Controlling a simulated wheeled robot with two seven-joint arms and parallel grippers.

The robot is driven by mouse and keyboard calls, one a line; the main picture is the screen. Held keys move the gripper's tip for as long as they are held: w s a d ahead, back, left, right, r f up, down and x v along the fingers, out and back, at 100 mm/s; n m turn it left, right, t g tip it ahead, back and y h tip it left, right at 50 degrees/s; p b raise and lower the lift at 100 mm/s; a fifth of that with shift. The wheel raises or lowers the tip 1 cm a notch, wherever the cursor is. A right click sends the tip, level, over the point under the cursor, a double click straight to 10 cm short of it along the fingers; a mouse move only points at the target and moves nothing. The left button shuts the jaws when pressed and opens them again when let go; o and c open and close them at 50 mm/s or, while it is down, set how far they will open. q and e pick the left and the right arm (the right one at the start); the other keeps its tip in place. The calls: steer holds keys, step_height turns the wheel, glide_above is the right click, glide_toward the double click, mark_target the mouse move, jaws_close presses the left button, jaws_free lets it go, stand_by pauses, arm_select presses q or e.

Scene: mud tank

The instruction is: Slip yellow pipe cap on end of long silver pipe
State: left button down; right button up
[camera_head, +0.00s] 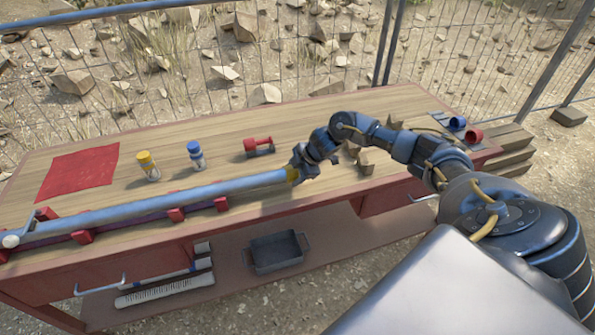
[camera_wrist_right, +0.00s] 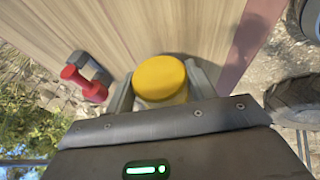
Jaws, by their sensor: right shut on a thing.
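The long silver pipe (camera_head: 160,205) lies along the front of the workbench, resting on red supports. The yellow pipe cap (camera_head: 292,175) is at the pipe's right end in the head view. My right gripper (camera_head: 297,172) is shut on the cap. In the right wrist view the cap (camera_wrist_right: 160,78) sits between the two fingers of the gripper (camera_wrist_right: 158,92), its round face showing. The pipe is not seen in the wrist view, so how far the cap sits over the pipe end is hidden. My left gripper is not in view.
A red cloth (camera_head: 78,172) lies at left. A grey tray (camera_head: 277,252) sits on the lower shelf.

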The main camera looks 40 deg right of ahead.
steer(key=shift+w+a, duration=0.15)
steer(key=shift+a, duration=0.3)
steer(key=o, duration=0.9)
steer(key=b+v, duration=0.1)
steer(key=v, duration=0.9)
steer(key=shift+s+d+r, duration=0.15)
steer(key=shift+s+r, duration=0.1)
steer(key=shift+r, duration=0.1)
